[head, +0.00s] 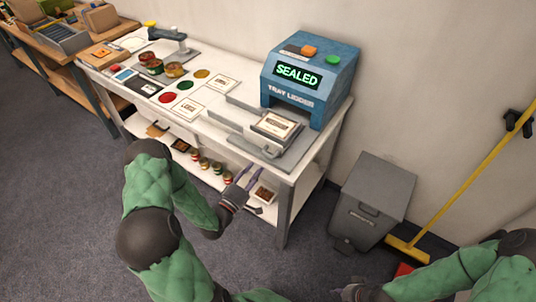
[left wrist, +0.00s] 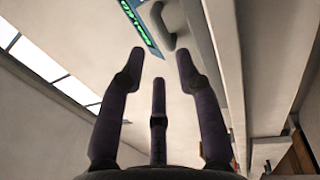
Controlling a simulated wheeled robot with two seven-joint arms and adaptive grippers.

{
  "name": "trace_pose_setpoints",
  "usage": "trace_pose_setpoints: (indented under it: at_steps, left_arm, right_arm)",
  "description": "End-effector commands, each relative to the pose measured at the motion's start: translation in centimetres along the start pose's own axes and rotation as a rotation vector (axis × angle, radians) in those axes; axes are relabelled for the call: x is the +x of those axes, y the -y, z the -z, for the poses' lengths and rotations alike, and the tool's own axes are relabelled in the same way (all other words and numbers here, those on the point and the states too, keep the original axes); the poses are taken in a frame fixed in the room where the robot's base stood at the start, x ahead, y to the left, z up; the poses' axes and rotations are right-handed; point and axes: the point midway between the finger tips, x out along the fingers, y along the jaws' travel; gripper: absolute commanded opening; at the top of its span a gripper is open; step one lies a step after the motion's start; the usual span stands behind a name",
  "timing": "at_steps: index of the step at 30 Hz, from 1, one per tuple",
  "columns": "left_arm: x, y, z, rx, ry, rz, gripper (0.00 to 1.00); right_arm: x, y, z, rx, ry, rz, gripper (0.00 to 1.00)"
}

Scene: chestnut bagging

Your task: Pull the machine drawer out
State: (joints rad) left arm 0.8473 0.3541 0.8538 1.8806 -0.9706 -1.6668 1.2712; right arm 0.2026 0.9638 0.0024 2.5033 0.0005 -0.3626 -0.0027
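The blue tray lidder machine (head: 312,75) stands at the right end of the white table, its green display reading SEALED. A labelled tray (head: 276,125) sits on the grey drawer (head: 292,154) in front of the machine's opening. In the left wrist view a grey curved handle (left wrist: 165,28) is ahead, beyond the fingertips, near the green display. My left gripper (head: 252,176) is in front of the table's front edge, below the drawer; its fingers (left wrist: 160,70) are spread, empty and apart from the handle. My right gripper (head: 350,292) is at the bottom edge, mostly hidden.
The table (head: 208,128) holds coloured discs, cards and open cans. Its lower shelf carries several jars (head: 205,163) and a brown-filled tray (head: 263,194) near my left gripper. A grey bin (head: 372,200) and a yellow broom (head: 462,175) stand right of the table. The floor at left is clear.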

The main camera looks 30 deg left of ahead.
Motion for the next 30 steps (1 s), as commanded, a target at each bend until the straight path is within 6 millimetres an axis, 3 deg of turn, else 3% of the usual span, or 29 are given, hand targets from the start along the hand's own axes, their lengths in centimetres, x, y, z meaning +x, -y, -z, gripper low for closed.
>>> trace_pose_setpoints:
  at_steps: [12,18,28,30]
  left_arm:
    - [7.1,0.1,-0.1,0.003,0.003,0.0,0.34]
    - [8.5,0.1,-0.1,0.001,0.001,0.003,0.34]
    - [8.8,0.1,-0.1,0.002,0.0,0.003,0.34]
    - [8.8,0.1,-0.1,0.002,0.0,0.003,0.14]
  right_arm:
    - [1.2,-0.4,0.0,0.0,0.0,0.0,0.34]
    - [1.4,-0.5,0.1,0.0,0.0,0.0,0.34]
    - [1.4,-0.5,0.1,0.0,0.0,0.0,0.34]
    - [1.4,-0.5,0.1,0.0,0.0,0.0,0.34]
